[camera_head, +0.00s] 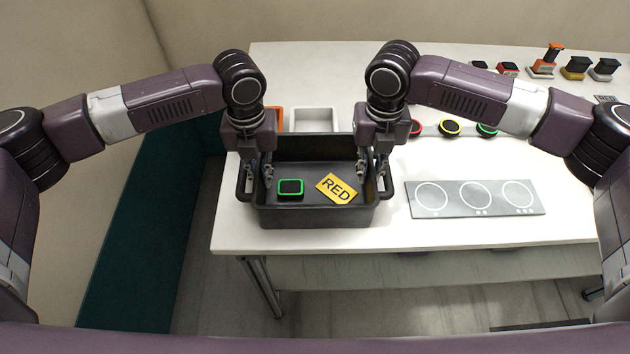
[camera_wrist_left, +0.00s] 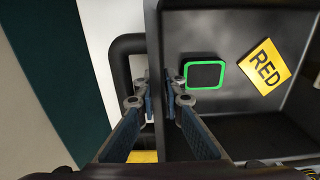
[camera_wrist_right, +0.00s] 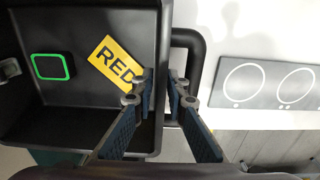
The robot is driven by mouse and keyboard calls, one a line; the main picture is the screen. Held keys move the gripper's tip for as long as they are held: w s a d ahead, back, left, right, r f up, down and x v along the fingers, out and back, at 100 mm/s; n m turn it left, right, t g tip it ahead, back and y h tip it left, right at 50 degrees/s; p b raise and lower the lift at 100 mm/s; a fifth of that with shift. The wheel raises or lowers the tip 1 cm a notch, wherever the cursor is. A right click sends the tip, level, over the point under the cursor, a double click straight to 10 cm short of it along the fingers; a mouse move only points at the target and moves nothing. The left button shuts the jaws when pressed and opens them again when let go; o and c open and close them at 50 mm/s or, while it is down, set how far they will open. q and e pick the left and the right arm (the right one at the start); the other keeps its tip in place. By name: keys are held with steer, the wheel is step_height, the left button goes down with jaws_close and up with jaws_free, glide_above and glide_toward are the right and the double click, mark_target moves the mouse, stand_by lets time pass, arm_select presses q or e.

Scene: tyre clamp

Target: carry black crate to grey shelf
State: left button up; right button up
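The black crate (camera_head: 315,215) stands upright on the white table near its left front corner. It holds a green-rimmed black block (camera_head: 290,188) and a yellow RED card (camera_head: 337,188). My left gripper (camera_head: 258,170) straddles the crate's left wall, its fingers close against it; the left wrist view shows the wall between the fingertips (camera_wrist_left: 160,90). My right gripper (camera_head: 373,172) is likewise closed over the right wall, also in the right wrist view (camera_wrist_right: 160,88). A pale grey board (camera_head: 430,268) runs under the table; I cannot tell whether it is the grey shelf.
A white tray (camera_head: 315,119) and an orange container (camera_head: 274,117) stand behind the crate. A grey plate with three circles (camera_head: 475,197) lies to the right. Coloured round pieces (camera_head: 450,128) and several stamp-like objects (camera_head: 575,67) are further back. A teal panel (camera_head: 160,220) stands left of the table.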

arm_select(q)
steer(key=shift+c, duration=0.6)
arm_select(e)
steer(key=shift+c, duration=0.6)
arm_select(q)
jaws_close()
arm_select(e)
jaws_close()
arm_select(q)
steer(key=shift+w+r, duration=0.15)
steer(key=shift+r, duration=0.05)
arm_select(e)
steer(key=shift+w+r, duration=0.15)
steer(key=shift+r, duration=0.05)
arm_select(q)
steer(key=shift+w, duration=0.1)
arm_select(e)
steer(key=shift+w, duration=0.1)
